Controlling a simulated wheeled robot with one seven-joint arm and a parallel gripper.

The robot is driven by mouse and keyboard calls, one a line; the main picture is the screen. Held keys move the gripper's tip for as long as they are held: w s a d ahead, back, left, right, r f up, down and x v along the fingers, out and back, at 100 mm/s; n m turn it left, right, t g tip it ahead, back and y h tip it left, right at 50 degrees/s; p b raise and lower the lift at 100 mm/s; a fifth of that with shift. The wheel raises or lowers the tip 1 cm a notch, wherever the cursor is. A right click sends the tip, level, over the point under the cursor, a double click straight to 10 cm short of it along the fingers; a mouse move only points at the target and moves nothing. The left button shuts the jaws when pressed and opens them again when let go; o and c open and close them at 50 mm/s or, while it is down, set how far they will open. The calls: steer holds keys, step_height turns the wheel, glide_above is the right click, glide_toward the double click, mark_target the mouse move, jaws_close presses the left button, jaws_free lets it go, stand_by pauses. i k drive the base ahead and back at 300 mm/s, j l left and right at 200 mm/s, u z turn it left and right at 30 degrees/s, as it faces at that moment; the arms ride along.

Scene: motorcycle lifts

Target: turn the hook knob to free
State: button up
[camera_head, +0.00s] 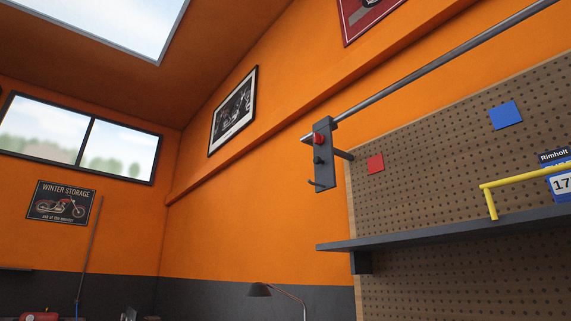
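A dark grey upright plate (325,174) hangs at the left end of a long grey rail (430,73), near the middle of the head view. It bears a red round knob (319,139) near its top and a smaller black knob (319,160) below. A short grey peg (316,185) sticks out at its lower end. I cannot tell which of these is the hook knob, nor how either knob is turned. My gripper is not in view.
A grey shelf (420,236) juts out below the plate, against a brown pegboard (430,165). A dark lamp (261,290) stands lower down. The space left of the plate looks clear.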

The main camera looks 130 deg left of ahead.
mark_target(319, 139)
steer(key=u, duration=3.95)
